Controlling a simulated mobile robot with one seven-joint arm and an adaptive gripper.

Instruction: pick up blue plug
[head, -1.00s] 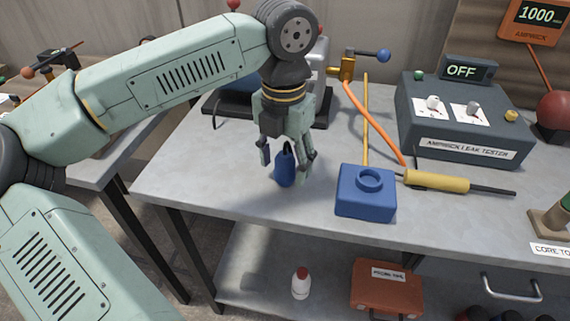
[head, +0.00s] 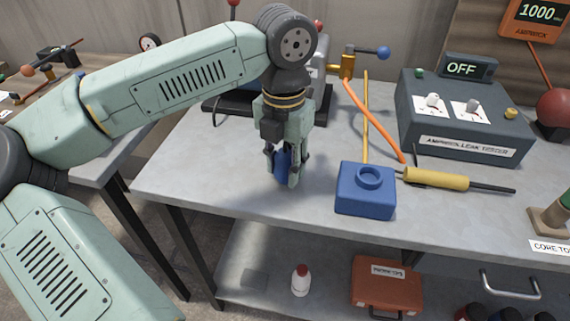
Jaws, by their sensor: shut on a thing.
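The blue plug (head: 282,167) is upright at the left part of the grey bench top. My gripper (head: 285,172) is over it from above, with its fingers closed on the plug's sides. The fingers hide much of the plug, including its upper part. I cannot tell whether its bottom touches the bench.
A blue block with a round socket (head: 366,195) stands just right of my gripper. A yellow-handled probe (head: 436,180) and a grey leak tester (head: 464,125) are farther right. An orange hose (head: 374,122) runs behind the block. The bench (head: 220,190) is clear on the left.

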